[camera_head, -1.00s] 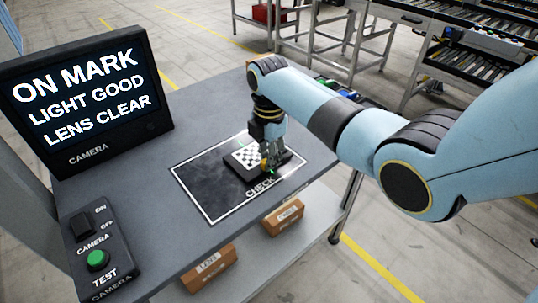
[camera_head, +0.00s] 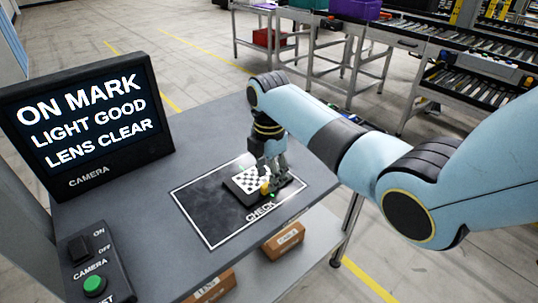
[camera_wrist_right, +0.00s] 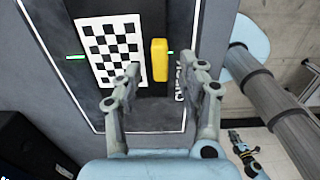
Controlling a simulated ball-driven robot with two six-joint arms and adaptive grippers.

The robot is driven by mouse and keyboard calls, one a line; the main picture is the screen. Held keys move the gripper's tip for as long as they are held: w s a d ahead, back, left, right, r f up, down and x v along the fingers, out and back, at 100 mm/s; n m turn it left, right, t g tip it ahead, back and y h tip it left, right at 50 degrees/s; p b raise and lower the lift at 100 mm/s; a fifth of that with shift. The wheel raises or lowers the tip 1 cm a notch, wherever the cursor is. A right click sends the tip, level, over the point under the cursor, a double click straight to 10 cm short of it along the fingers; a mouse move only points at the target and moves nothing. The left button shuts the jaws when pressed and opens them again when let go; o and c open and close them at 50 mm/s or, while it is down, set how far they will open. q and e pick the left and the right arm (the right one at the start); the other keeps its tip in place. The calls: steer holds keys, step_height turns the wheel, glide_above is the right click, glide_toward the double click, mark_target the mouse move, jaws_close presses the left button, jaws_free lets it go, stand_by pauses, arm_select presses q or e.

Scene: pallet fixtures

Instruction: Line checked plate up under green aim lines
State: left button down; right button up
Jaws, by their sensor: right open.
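The checked plate (camera_head: 247,184) lies on the dark, white-bordered CHECK mat (camera_head: 212,205). In the right wrist view its black-and-white checks (camera_wrist_right: 110,48) sit slightly turned against the border. Its upright yellow grip (camera_wrist_right: 160,60) stands beside the checks. My right gripper (camera_wrist_right: 160,80) is open, with one finger on each side of the grip's near end and gaps between. A green line (camera_wrist_right: 75,57) shows left of the plate, and a green spot (camera_head: 272,195) shows near the gripper. My left gripper (camera_wrist_right: 243,148) appears small and low beside the table; its jaws are unclear.
A screen (camera_head: 85,118) reads ON MARK, LIGHT GOOD, LENS CLEAR. A control box (camera_head: 92,262) with a switch and green TEST button stands at the front left. Cartons (camera_head: 284,236) lie on the lower shelf. The mat's left part is clear.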

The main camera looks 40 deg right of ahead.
step_height(320, 180, up, 10)
stand_by(0.3)
stand_by(0.3)
